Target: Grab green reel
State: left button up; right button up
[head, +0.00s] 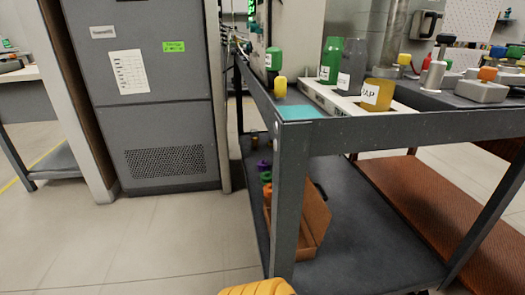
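A small green reel (265,177) is on the lower shelf of the metal table, just left of the front table leg. It sits between a purple reel (262,165) behind it and an orange reel (267,194) in front. The leg and the open cardboard box (313,222) are close on its right; whether the reels are in the box or beside it is hard to tell. Neither of my grippers is in view.
The table leg (287,205) stands in front of the shelf (365,262). Green, grey and yellow containers stand on the tabletop. A grey cabinet (150,125) is at left. The floor (170,245) in front is clear. A yellow-orange part at the bottom edge is unclear.

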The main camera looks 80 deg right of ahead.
aim_at(266, 177)
jog(key=i+l+z, duration=0.25)
jog(key=z, duration=0.2)
jog(key=i+l+z, duration=0.25)
jog(key=z, duration=0.2)
jog(key=i+l+z, duration=0.1)
jog(key=i+z, duration=0.6)
jog(key=z, duration=0.2)
jog(key=i+j+z, duration=0.15)
jog(key=i+z, duration=0.3)
jog(key=i+j+z, duration=0.2)
jog(key=z, duration=0.25)
jog(key=i+j+z, duration=0.25)
jog(key=z, duration=0.2)
jog(key=j, duration=0.05)
